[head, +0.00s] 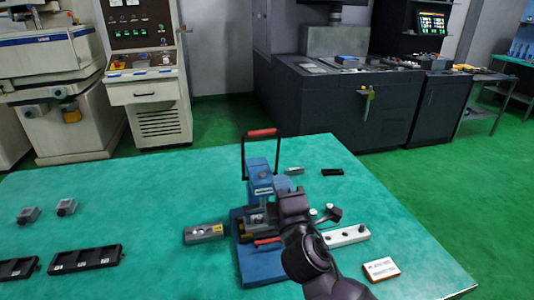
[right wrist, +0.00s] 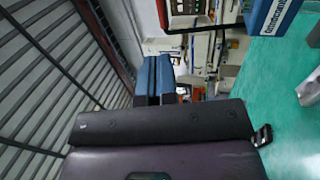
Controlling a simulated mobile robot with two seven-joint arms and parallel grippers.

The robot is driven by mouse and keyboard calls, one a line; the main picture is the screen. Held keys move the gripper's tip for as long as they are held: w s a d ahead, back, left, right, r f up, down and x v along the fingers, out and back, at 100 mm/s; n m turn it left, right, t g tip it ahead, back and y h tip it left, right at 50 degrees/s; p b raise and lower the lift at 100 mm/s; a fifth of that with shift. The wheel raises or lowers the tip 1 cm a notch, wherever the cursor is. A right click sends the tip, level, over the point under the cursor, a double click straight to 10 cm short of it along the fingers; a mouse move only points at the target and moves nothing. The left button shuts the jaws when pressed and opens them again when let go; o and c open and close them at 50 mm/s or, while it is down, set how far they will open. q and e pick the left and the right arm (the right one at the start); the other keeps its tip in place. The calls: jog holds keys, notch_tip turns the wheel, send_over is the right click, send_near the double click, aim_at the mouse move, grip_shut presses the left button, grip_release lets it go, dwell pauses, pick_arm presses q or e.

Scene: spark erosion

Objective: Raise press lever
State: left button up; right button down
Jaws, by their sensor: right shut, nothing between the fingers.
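The blue press (head: 262,185) stands on the teal table on a blue base. Its lever is a black loop frame with a red grip (head: 262,132), standing up above the press head. In the right wrist view the red grip (right wrist: 163,14) shows at the top, beyond the fingertips, and the blue press body (right wrist: 275,14) is at the upper right. My right gripper (head: 283,184) is at the right side of the press, below the grip. Its blue fingers (right wrist: 157,60) are shut together and empty, apart from the grip. My left gripper is not in view.
A grey block (head: 204,233) lies left of the press, a pale bar (head: 345,236) and a labelled box (head: 381,269) to its right. Black trays (head: 86,259) and small grey blocks (head: 66,207) are at the left. Machines stand behind.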

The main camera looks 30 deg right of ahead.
aim_at(263, 134)
jog(key=p+x, duration=0.1)
jog(key=x, duration=0.6)
jog(key=p+x, duration=0.1)
jog(key=x, duration=0.6)
jog(key=shift+a+f, duration=0.1)
jog(key=shift+a, duration=0.15)
jog(key=shift+w, duration=0.1)
jog(key=shift+x, duration=0.8)
jog(key=shift+r, duration=0.2)
jog(key=shift+d, duration=0.1)
